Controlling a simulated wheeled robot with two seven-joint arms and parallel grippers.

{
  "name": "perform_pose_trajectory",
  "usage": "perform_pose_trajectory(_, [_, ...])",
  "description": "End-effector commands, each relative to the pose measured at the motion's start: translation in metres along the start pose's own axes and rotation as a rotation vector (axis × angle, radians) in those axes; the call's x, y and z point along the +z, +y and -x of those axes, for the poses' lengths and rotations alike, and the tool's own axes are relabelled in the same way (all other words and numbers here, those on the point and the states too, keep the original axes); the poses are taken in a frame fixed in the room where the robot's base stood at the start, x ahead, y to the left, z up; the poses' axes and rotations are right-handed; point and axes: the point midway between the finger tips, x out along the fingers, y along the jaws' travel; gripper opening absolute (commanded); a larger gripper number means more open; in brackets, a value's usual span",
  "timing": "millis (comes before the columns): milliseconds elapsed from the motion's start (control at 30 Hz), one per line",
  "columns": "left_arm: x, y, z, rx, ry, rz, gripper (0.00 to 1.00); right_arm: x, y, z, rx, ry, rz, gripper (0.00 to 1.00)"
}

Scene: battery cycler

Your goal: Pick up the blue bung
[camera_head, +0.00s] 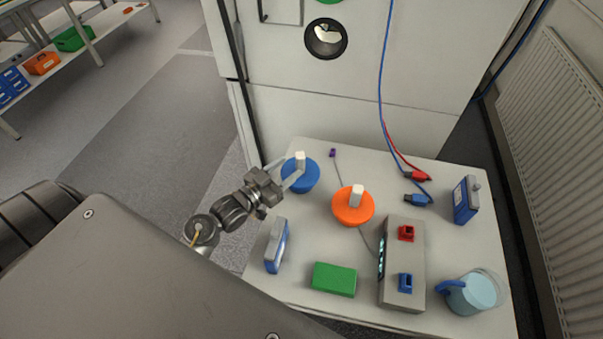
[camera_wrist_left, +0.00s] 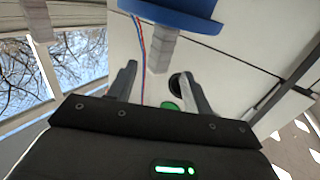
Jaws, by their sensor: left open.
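The blue bung (camera_head: 299,175) is a blue disc with a pale upright handle, standing at the back left of the table in the head view. In the left wrist view the blue disc (camera_wrist_left: 185,10) shows at the top, with its handle (camera_wrist_left: 148,56) pointing toward the gripper. My left gripper (camera_head: 290,170) is open, its fingers reaching to the handle from the left. In the left wrist view the handle's end lies roughly between the two fingertips (camera_wrist_left: 158,72). I cannot tell whether either finger touches it. My right gripper is not in view.
An orange bung (camera_head: 353,207) stands right of the blue one. A grey device (camera_head: 403,262), green block (camera_head: 334,279), blue-and-white box (camera_head: 276,246), blue box (camera_head: 466,200) and jug (camera_head: 471,294) share the table (camera_head: 298,287). A white cabinet (camera_head: 420,70) stands behind; cables hang in front.

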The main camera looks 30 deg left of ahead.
Motion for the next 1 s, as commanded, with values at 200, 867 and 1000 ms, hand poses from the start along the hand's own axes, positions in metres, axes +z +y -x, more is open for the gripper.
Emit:
perform_pose_trajectory(200, [0.000, 0.000, -0.009, 0.000, -0.002, -0.001, 0.50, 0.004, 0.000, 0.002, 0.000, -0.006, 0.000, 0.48])
perform_pose_trajectory(867, [-0.005, 0.002, -0.061, 0.000, -0.002, -0.001, 0.50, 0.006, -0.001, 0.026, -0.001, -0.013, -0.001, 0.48])
perform_pose_trajectory(1000, [-0.005, 0.002, -0.061, 0.000, -0.002, -0.002, 0.40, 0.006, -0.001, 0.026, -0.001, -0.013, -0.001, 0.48])
